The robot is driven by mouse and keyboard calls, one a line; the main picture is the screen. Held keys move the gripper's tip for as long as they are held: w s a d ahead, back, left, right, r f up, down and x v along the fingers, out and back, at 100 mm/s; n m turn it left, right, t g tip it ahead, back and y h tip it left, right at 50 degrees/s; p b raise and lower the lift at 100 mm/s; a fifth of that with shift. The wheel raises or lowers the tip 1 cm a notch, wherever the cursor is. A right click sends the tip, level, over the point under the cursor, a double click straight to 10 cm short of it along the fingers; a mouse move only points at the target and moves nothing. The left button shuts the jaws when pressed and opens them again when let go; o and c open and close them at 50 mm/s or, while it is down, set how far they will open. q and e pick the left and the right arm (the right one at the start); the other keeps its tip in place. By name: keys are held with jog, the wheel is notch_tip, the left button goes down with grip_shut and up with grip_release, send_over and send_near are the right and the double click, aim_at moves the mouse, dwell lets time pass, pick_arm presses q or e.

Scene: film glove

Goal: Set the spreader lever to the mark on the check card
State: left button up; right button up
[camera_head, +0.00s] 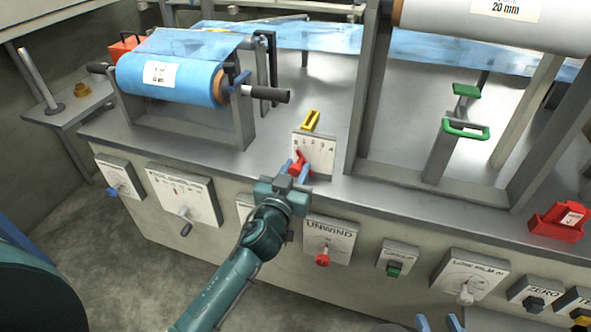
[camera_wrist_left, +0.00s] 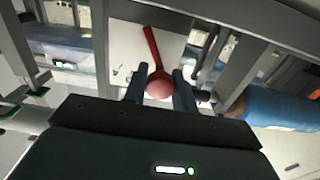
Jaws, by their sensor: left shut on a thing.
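The red spreader lever (camera_head: 297,158) stands on a white numbered scale plate (camera_head: 318,150) at the table's front edge. My left gripper (camera_head: 297,172) is shut on the lever's red round knob, which shows between the fingers in the left wrist view (camera_wrist_left: 159,85). There the lever arm runs up and slightly left across the plate. In the head view the lever points to the left part of the scale; its exact mark is too small to tell. A red holder (camera_head: 553,228) with a small white card (camera_head: 572,217) sits at the far right; its mark is unreadable. My right gripper's fingertips (camera_head: 438,323) show apart at the bottom edge.
A blue film roll (camera_head: 170,80) stands in a frame at the left. A yellow bracket (camera_head: 311,121) sits behind the scale. Green handles (camera_head: 466,130) stand at the right. Knobs and panels, including the UNWIND panel (camera_head: 330,240), line the machine's front.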

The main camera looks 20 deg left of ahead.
pick_arm(q)
jog(key=c, duration=0.3)
jog(key=shift+r, duration=0.1)
jog(key=shift+d+r+m, duration=0.1)
jog(key=shift+d+m, duration=0.15)
jog(key=shift+m, duration=0.4)
jog(key=shift+d+r+m, duration=0.1)
jog(key=shift+d+m, duration=0.1)
jog(key=shift+m, duration=0.45)
jog(key=shift+d+r+m, duration=0.1)
jog(key=shift+d+m, duration=0.2)
jog(key=shift+m, duration=0.5)
jog(key=shift+d+m, duration=0.3)
jog(key=shift+m, duration=0.5)
jog(key=o, duration=1)
jog(key=shift+c, duration=0.2)
